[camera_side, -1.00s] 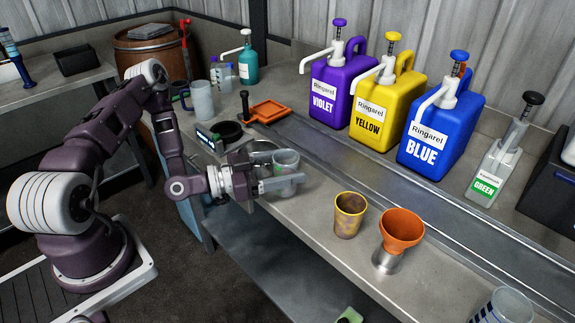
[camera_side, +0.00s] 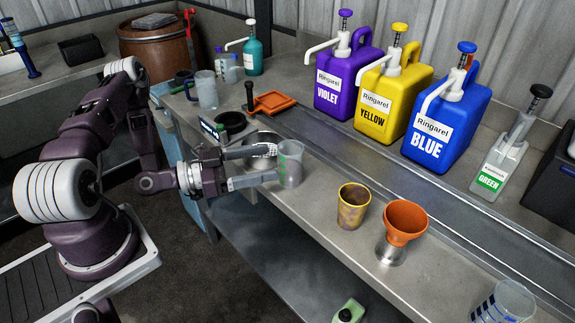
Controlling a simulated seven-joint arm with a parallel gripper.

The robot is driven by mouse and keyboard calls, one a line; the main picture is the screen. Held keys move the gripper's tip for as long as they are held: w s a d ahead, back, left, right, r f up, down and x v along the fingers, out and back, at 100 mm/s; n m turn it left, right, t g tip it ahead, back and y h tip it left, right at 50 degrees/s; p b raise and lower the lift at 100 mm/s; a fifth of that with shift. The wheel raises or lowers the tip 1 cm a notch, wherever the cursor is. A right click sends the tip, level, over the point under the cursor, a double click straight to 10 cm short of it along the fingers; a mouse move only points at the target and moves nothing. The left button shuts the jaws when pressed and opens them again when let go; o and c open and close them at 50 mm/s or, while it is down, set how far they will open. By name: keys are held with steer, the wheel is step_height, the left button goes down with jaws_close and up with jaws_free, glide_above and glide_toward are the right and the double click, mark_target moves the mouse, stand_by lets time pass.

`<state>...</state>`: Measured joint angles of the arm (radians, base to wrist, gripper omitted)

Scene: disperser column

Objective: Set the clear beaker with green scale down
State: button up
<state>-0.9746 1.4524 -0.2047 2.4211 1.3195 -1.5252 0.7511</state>
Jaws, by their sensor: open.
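The clear beaker with green scale (camera_side: 291,166) stands upright on the bench near its front edge, in the middle of the side view. Its green marks face the camera. My gripper (camera_side: 277,164) is open, with its two fingers pointing right towards the beaker. The near fingertip ends at the beaker's left side, low on its wall. The far finger reaches behind towards its upper left. I cannot tell whether either finger touches the beaker.
A metal bowl (camera_side: 262,141) sits just behind the fingers. A rusty yellow-rimmed cup (camera_side: 353,208) and an orange funnel on a metal vessel (camera_side: 404,222) stand to the right. Violet (camera_side: 340,88), yellow (camera_side: 388,100) and blue (camera_side: 440,125) pump jugs stand behind. Bench between beaker and cup is clear.

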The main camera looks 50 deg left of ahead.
steer(key=shift+w+d+r, duration=0.1)
steer(key=shift+w+r, duration=0.1)
steer(key=shift+w, duration=0.05)
steer(key=shift+w+d+r, duration=0.3)
steer(key=shift+w+r, duration=0.15)
steer(key=shift+w, duration=0.1)
steer(key=shift+w+d+r, duration=0.3)
steer(key=shift+w+r, duration=0.15)
steer(key=shift+w, duration=0.1)
glide_above(302, 179)
steer(key=shift+w+a+f, duration=0.2)
steer(key=shift+f, duration=0.35)
jaws_close()
steer(key=shift+r, duration=0.15)
step_height(302, 179, up, 9)
steer(key=w+a+r+n+t+y, duration=0.2)
steer(key=a+n+y, duration=0.8)
steer(key=a, duration=1.8)
steer(key=f+y, duration=0.1)
steer(key=f, duration=0.2)
steer(key=a+f+m+y, duration=0.1)
steer(key=f, duration=0.5)
steer(key=shift+a+f+m+g+y, duration=0.2)
steer(key=shift+f+m+g+y, duration=0.1)
steer(key=shift+f+y, duration=0.1)
